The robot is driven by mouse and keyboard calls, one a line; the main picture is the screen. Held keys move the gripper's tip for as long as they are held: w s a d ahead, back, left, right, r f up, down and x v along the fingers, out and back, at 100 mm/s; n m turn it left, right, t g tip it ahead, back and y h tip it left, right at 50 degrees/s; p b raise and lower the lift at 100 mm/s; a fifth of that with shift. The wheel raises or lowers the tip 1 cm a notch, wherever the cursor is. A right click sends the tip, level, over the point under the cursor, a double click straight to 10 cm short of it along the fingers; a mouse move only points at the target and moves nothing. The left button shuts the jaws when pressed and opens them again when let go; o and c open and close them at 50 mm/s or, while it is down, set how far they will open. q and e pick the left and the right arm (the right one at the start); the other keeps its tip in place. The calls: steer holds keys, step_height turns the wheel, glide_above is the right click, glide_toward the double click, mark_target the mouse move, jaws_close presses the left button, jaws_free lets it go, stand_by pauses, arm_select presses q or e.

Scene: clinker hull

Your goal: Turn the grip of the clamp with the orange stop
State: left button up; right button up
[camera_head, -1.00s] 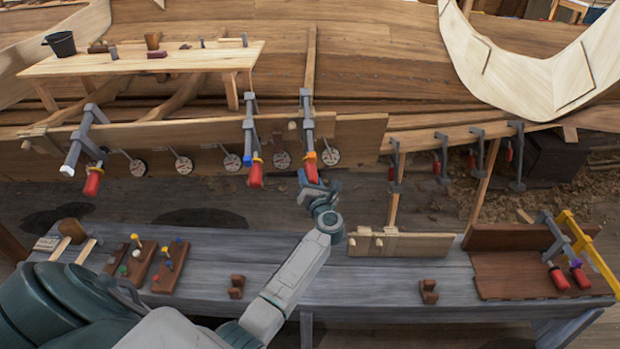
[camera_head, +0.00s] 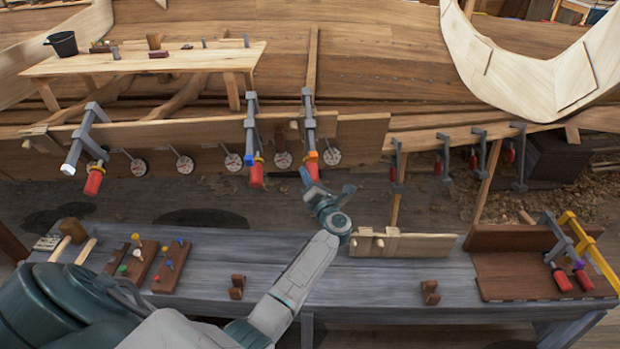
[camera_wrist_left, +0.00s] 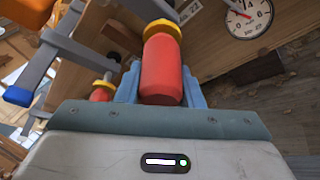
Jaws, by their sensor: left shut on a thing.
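The clamp with the orange stop (camera_head: 312,154) hangs on the plank along the hull, near the middle of the head view. Its red grip (camera_head: 312,171) points down. In the left wrist view, this red grip (camera_wrist_left: 162,72) stands under a yellow collar (camera_wrist_left: 163,29), and the orange stop (camera_wrist_left: 24,12) is at the top left corner. My left gripper (camera_head: 318,190) is shut on the grip from below, with a blue finger on each side of it. The finger tips are partly hidden behind the grip. My right gripper is not in view.
A clamp with a blue stop (camera_head: 250,160) and its own red grip (camera_head: 257,177) hangs close to the left. Round dials (camera_head: 332,156) line the plank. The grey workbench (camera_head: 200,270) lies below, with a wooden jig (camera_head: 405,245) on it.

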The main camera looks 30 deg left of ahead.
arm_select(q)
steer(key=o, duration=1)
steer(key=b+v, duration=0.2)
steer(key=v, duration=0.9)
steer(key=shift+b, duration=0.4)
steer(key=shift+w, duration=0.1)
